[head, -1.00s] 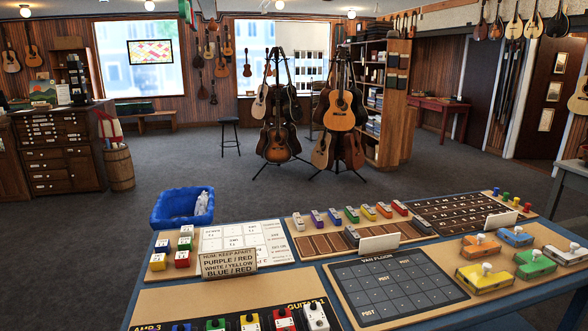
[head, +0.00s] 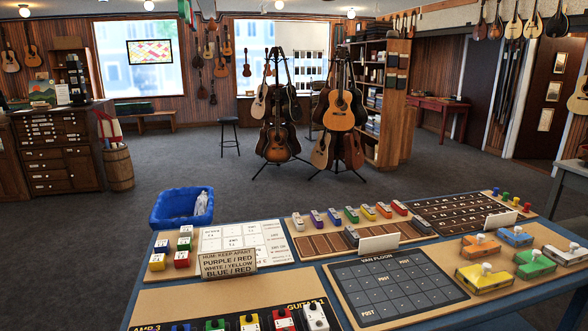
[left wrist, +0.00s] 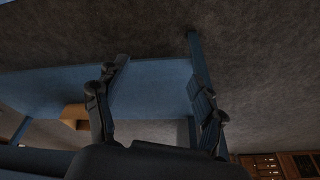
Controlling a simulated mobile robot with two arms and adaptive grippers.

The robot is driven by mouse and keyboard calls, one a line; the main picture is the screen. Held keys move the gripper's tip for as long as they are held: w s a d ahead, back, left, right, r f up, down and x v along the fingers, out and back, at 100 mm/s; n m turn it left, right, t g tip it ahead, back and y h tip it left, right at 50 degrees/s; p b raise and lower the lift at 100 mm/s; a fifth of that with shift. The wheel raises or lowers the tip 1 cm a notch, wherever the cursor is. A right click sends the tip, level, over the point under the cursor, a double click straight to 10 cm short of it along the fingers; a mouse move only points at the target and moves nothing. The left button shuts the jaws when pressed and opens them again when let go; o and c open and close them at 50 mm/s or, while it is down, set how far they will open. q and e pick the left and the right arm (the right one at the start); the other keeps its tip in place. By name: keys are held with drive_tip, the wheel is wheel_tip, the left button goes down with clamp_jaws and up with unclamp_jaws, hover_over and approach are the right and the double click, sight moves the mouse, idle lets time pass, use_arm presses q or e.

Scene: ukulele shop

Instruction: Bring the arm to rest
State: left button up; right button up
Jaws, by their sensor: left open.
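My left gripper (left wrist: 160,95) shows in the left wrist view, with its two dark fingers spread apart and nothing between them. Past the fingers are the grey floor and a blue surface with blue beams (left wrist: 150,85), which looks like part of the table frame. Neither gripper nor arm shows in the head view. My right gripper is in no view.
A blue-framed table (head: 300,275) fills the front, holding boards with coloured pedals (head: 485,277), a dark grid mat (head: 395,290) and a sign (head: 229,262). A blue bin (head: 181,207) stands behind its left corner. Guitar stands (head: 278,140) are farther back, with open floor between.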

use_arm(q)
drive_tip(key=s+a+f, duration=0.1)
drive_tip(key=s+f, duration=0.5)
drive_tip(key=f, duration=0.3)
drive_tip(key=s+a+f+g, duration=0.1)
drive_tip(key=s+f, duration=0.5)
drive_tip(key=f, duration=0.3)
drive_tip(key=s+a+f, duration=0.1)
drive_tip(key=s+f, duration=0.5)
drive_tip(key=f, duration=0.3)
drive_tip(key=shift+s+f+g, duration=0.35)
drive_tip(key=shift+g, duration=0.05)
